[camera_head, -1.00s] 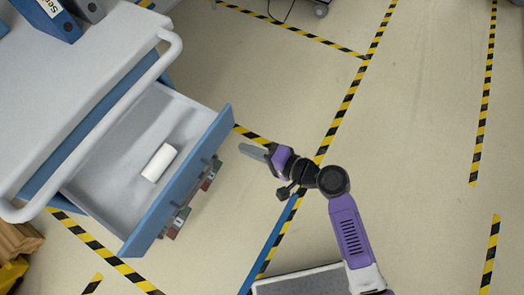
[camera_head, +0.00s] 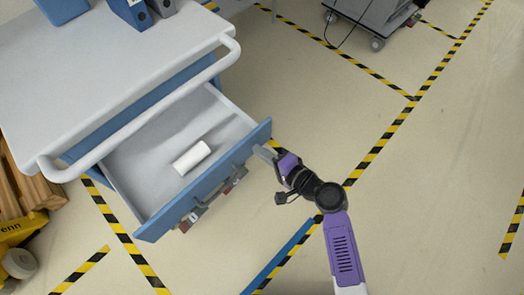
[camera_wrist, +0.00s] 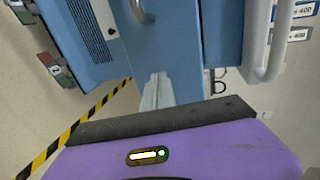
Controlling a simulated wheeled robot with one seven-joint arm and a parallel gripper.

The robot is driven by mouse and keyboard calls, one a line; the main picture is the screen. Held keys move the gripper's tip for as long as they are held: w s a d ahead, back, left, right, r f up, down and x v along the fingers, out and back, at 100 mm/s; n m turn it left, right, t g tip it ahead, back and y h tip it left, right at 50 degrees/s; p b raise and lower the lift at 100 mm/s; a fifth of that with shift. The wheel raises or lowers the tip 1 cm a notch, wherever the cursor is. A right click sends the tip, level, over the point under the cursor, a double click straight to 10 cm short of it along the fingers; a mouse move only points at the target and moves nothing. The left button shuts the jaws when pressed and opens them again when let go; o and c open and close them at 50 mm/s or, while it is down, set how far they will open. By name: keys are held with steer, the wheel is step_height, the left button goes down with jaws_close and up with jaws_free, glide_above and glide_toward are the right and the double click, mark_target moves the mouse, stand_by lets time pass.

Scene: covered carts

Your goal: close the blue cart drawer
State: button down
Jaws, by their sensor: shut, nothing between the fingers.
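The blue cart drawer (camera_head: 158,226) stands pulled out from the cart (camera_head: 110,75) in the head view. Its inside is light grey and holds a white cylinder (camera_head: 191,158). My gripper (camera_head: 262,154) is shut and empty, with its fingertips close to the right end of the drawer's blue front. In the wrist view the gripper fingers (camera_wrist: 157,92) point at the blue drawer front (camera_wrist: 165,40). I cannot tell whether they touch it.
A white push bar (camera_head: 140,115) runs along the cart top above the drawer. Blue binders (camera_head: 130,12) stand on top. A dark wheeled cart (camera_head: 372,18) is at the back. Wooden pallets (camera_head: 28,190) lie at left. The right-hand floor is clear.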

steer(key=w+a+b, duration=0.3)
steer(key=w+a, duration=0.2)
steer(key=a, duration=0.1)
steer(key=w+a+b, duration=0.3)
steer(key=w+a, duration=0.3)
steer(key=a, duration=0.1)
steer(key=w+a+b, duration=0.3)
steer(key=w+a, duration=0.2)
steer(key=a, duration=0.1)
steer(key=shift+w+a+f+b, duration=0.15)
steer(key=shift+w+a+b, duration=0.05)
steer(key=shift+w+b, duration=0.15)
steer(key=shift+w+a, duration=0.1)
steer(key=shift+a, duration=0.1)
steer(key=shift+w+a+r, duration=0.1)
steer(key=shift+w+r, duration=0.05)
steer(key=shift+r, duration=0.2)
steer(key=shift+r, duration=0.1)
